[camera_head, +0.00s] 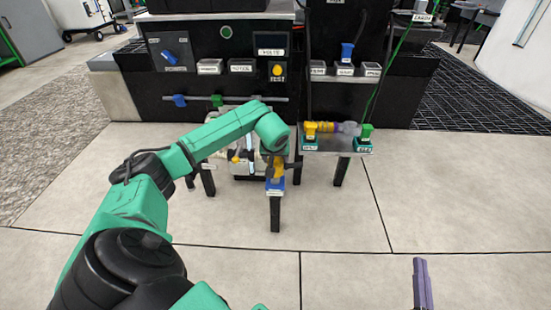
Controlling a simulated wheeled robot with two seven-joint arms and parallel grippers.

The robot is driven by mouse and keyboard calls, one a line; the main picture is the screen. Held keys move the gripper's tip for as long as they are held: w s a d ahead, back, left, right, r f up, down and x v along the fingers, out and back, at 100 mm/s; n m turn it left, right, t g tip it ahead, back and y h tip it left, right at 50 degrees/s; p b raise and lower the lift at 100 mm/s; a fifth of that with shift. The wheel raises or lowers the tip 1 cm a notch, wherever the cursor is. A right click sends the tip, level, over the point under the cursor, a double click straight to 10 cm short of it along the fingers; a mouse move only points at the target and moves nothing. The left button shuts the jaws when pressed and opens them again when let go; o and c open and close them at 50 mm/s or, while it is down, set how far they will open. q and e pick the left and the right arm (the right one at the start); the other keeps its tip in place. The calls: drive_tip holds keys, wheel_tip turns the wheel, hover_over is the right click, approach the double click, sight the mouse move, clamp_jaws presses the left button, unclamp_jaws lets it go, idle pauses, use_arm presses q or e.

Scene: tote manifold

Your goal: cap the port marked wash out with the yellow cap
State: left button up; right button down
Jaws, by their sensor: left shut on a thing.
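My green left arm reaches to a small stand in front of the dark machine. Its gripper (277,166) is shut on a small yellow piece (275,174), which looks like the yellow cap. The piece is just above or in a blue labelled holder (275,187); I cannot tell whether they touch. The fingers and arm hide part of it. The labels are too small to read, so I cannot tell which port is marked wash out. A purple finger-like part (422,284) at the lower right appears to belong to my right gripper; its opening does not show.
A small table (338,142) on the right holds teal holders, a yellow piece (310,130), a clear part and a green piece (367,130). Behind, the machine has a pipe rail with blue and green handles (217,100) and labelled boxes. The front floor is clear.

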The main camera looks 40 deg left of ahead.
use_arm(q)
drive_tip(key=shift+f, duration=0.4)
drive_tip(key=shift+f+b, duration=0.3)
drive_tip(key=shift+b, duration=0.05)
drive_tip(key=shift+f, duration=0.45)
drive_tip(key=shift+f+b, duration=0.45)
drive_tip(key=shift+b, duration=0.05)
drive_tip(key=shift+f, duration=0.3)
drive_tip(key=shift+f+b, duration=0.15)
drive_tip(key=shift+b, duration=0.15)
use_arm(e)
wheel_tip(320, 180, up, 24)
drive_tip(key=d+n+t+y, duration=0.2)
drive_tip(key=d+t+y, duration=0.1)
drive_tip(key=t, duration=0.4)
drive_tip(key=shift+w+t, duration=0.3)
drive_tip(key=shift+w, duration=0.15)
drive_tip(key=shift+r, duration=0.1)
